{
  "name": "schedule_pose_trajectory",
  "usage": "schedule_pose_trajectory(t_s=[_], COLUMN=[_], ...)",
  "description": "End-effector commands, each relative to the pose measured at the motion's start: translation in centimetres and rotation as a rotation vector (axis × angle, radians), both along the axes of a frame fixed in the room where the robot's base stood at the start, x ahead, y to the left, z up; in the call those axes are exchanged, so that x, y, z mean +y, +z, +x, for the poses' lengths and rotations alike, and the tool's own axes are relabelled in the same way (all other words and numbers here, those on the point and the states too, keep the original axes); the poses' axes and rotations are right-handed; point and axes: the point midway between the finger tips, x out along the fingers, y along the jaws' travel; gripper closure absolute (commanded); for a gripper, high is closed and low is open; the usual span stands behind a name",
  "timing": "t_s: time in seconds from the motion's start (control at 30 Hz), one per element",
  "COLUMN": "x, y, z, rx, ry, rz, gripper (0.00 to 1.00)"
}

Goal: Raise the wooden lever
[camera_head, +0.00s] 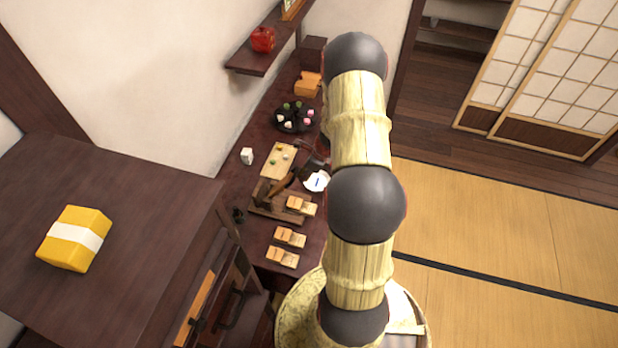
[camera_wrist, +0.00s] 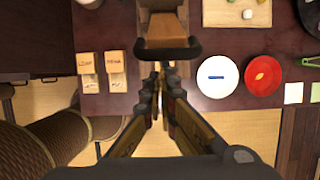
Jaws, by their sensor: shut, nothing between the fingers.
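The wooden lever (camera_head: 281,186) is tilted on a dark wooden stand (camera_head: 262,208) on the long low table. In the wrist view the lever (camera_wrist: 165,28) is at the top middle, ending in a wide dark crossbar nearest me. My gripper (camera_wrist: 161,69) is shut and empty, its fingertips just below that crossbar in the picture. I cannot tell whether they touch it. In the head view my arm covers most of the gripper and part of the table.
Wooden blocks with tags (camera_head: 289,237) sit at the table's near end. A white plate (camera_wrist: 222,75) and a red plate (camera_wrist: 263,75) lie to the right in the wrist view. A cutting board (camera_head: 279,160) is behind the stand. A yellow box (camera_head: 75,238) sits on the cabinet at left.

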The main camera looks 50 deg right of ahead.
Motion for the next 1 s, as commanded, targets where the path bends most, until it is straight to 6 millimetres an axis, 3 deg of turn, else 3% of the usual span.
schedule_pose_trajectory(t_s=[0.03, 0.1, 0.4, 0.7, 1.0], x=[0.5, 1.0, 3.7, 5.9, 6.8], y=[1.4, 2.2, 4.9, 5.4, 5.3], z=[1.0, 2.3, 8.4, 13.2, 15.7], rx=[0.000, 0.000, -0.001, 0.000, 0.000], ry=[0.006, 0.006, 0.005, 0.004, 0.001], rz=[-0.001, -0.001, 0.000, 0.001, 0.000], gripper=[1.00, 1.00, 1.00, 1.00, 1.00])
